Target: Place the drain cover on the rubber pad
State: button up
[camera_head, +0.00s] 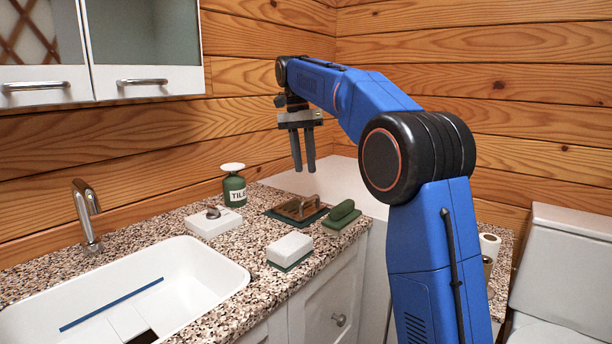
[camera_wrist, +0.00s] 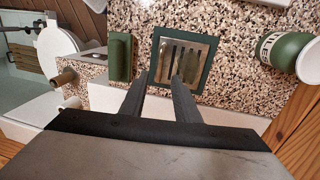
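The drain cover (camera_head: 298,207) is a brownish metal square with a raised handle-like bar. It lies flat on a dark green square pad (camera_head: 275,215), which I take for the rubber pad. In the wrist view the slotted cover (camera_wrist: 199,52) sits inside the pad's green border (camera_wrist: 154,53). My gripper (camera_head: 304,170) hangs above the counter, fingers pointing down, apart from the cover. Its two fingers are spread with nothing between them.
A green brush-like block (camera_head: 342,215) lies right of the pad. A green bottle labelled TILE (camera_head: 234,190) stands behind left. A white block with a knob (camera_head: 213,222) and a white sponge (camera_head: 290,249) are nearby. The sink (camera_head: 200,270) is at left; a wooden wall is behind.

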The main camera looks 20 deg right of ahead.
jog(key=shift+r, duration=0.3)
jog(key=s+d+f+n+t, duration=0.2)
jog(key=s+f+n, duration=0.1)
jog(key=s, duration=0.9)
jog(key=s+d+f+n+t, duration=0.1)
jog(key=s+d+f+n, duration=0.15)
jog(key=s, duration=0.95)
jog(key=s+d+f+n+t+y, duration=0.1)
jog(key=s+f+n+t, duration=0.2)
jog(key=s+f, duration=1.6)
jog(key=shift+d+f+n, duration=0.15)
jog(key=shift+f+n, duration=0.4)
jog(key=shift+n, duration=0.6)
